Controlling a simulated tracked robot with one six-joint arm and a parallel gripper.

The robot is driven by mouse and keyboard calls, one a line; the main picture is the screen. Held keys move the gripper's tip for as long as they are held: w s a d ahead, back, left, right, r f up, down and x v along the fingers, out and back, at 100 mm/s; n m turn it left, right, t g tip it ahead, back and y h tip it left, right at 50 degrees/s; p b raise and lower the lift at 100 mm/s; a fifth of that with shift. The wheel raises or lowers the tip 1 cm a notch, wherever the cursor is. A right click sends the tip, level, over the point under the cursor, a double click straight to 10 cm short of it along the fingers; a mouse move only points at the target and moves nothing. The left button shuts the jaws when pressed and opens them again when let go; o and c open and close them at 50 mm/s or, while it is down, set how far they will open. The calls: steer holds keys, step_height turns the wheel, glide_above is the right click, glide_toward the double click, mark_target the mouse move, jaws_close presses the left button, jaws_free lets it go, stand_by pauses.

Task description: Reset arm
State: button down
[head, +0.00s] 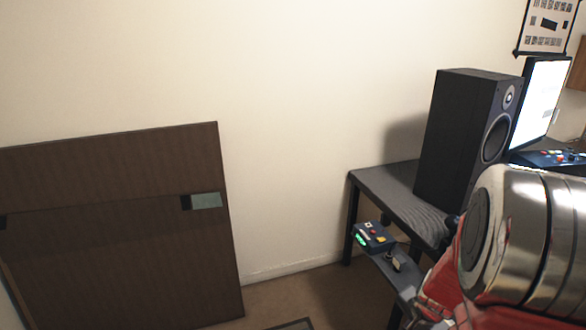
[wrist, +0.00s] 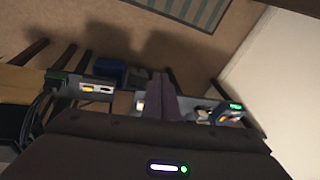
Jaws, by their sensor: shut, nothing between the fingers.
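My gripper (wrist: 162,80) shows in the wrist view as two dark fingers side by side, closed together with nothing between them. They extend up from a dark body with a lit white and green indicator. Part of my arm, a silver cylinder (head: 525,235) with red sections, fills the lower right of the head view. The gripper's fingers cannot be made out there. In the wrist view, the fingers show in front of a grey shelf-like surface, and I cannot tell the gap between them.
A black speaker (head: 455,140) stands on a dark table (head: 375,183) beside a lit monitor (head: 541,100). A small blue device (head: 374,237) with a green light sits lower, near my arm; it also shows in the wrist view (wrist: 228,114). A brown panel (head: 120,240) stands left.

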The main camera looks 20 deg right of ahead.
steer(key=s+a+r+n+t+y, duration=0.1)
steer(key=s+a+r+n, duration=0.3)
steer(key=a+r+n, duration=0.3)
steer(key=s+a+r+n+t, duration=0.1)
steer(key=s+a+r+n, duration=0.2)
steer(key=a+r+n, duration=0.5)
steer(key=a+r, duration=0.9)
steer(key=a, duration=0.3)
steer(key=shift+s+a+r+y, duration=0.35)
steer(key=shift+a+r+y, duration=0.05)
